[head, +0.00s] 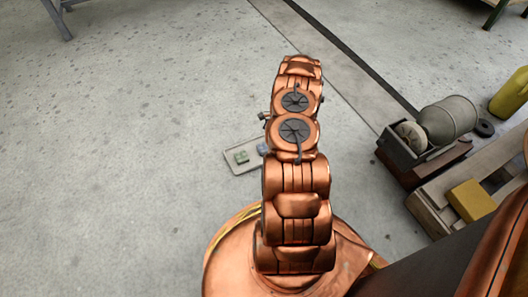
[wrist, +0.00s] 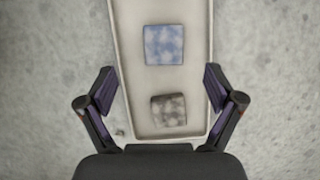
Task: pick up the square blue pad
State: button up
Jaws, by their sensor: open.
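The square blue pad (wrist: 163,44) lies flat on a pale, shallow tray (wrist: 136,88) in the wrist view, near the top centre. The blue pad is ahead of the fingertips. In the head view the tray (head: 246,168) lies on the floor left of my arm, and the blue pad (head: 262,149) shows small beside the arm. My gripper cannot be made out there.
A second, grey-green square pad (wrist: 169,110) lies on the tray nearer my palm. It looks green in the head view (head: 241,156). To the right stand a grey cylinder (head: 449,121), a wooden pallet (head: 438,205) with a yellow block (head: 470,200).

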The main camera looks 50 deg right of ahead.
jog(key=shift+a+f, duration=0.1)
jog(key=shift+f, duration=0.8)
jog(key=shift+w+a+f+b, duration=0.1)
jog(key=shift+a+f+b, duration=0.15)
jog(key=shift+f+b, duration=0.35)
jog(key=b+x, duration=0.1)
jog(key=x, duration=0.1)
jog(key=b+x, duration=0.1)
jog(key=x, duration=0.1)
jog(key=shift+w+d+f+b, duration=0.15)
jog(key=shift+f+b, duration=0.1)
jog(key=shift+b, duration=0.05)
jog(key=shift+w+f, duration=0.15)
jog(key=shift+f, duration=0.2)
jog(key=c, duration=1.3)
jog(key=shift+r, duration=0.15)
